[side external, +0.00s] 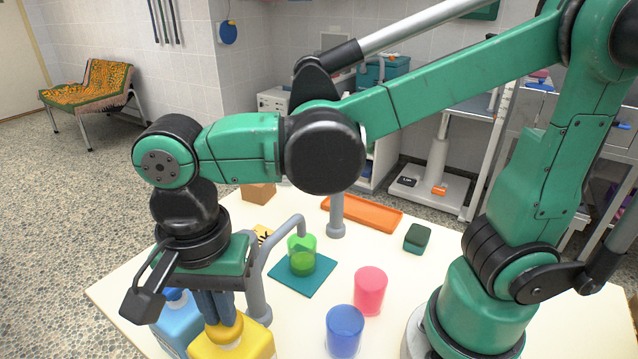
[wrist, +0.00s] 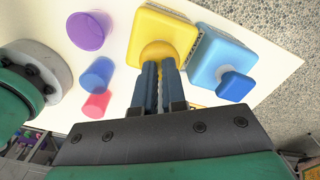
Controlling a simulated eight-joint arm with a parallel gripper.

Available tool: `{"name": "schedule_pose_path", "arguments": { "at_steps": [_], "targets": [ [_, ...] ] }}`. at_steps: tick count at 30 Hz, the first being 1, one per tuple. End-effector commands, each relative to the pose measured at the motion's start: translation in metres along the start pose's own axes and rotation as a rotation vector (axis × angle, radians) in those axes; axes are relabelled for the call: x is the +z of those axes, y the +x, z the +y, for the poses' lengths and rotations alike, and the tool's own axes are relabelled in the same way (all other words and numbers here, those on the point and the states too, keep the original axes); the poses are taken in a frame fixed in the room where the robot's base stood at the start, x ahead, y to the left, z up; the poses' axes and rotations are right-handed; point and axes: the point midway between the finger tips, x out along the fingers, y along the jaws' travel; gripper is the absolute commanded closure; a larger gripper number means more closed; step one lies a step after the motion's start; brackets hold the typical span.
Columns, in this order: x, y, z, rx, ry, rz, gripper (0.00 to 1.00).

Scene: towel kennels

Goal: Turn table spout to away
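The grey table spout (side external: 264,262) stands on the table left of centre in the side view. Its bent pipe points right, and its mouth hangs over a green cup (side external: 302,262) on a teal mat (side external: 304,284). My gripper (side external: 222,318) is left of the spout, pointing down over the cap of a yellow container (side external: 240,347). In the wrist view my gripper's blue fingers (wrist: 159,66) are close together, with a thin gap and nothing visible between them. The tips overlap the yellow cap; I cannot tell if they touch it. The spout is not seen in the wrist view.
A blue container (side external: 178,325) stands beside the yellow one. Pink (side external: 370,290) and blue (side external: 345,332) cups stand right of the spout. A grey post (side external: 336,215), orange tray (side external: 365,212), dark green block (side external: 418,238) and brown box (side external: 258,192) are farther back.

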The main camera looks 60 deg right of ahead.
Motion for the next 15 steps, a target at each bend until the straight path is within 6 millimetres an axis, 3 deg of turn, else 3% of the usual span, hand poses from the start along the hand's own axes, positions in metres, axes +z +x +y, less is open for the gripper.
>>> {"name": "schedule_pose_path", "arguments": {
  "at_steps": [1,6,15],
  "targets": [
    [0.000,-0.001,0.000,0.000,0.000,0.000,0.74],
    [0.000,-0.023,0.000,0.000,0.000,0.000,0.27],
    [0.000,-0.103,0.000,0.000,0.000,0.000,0.27]
  ]
}}
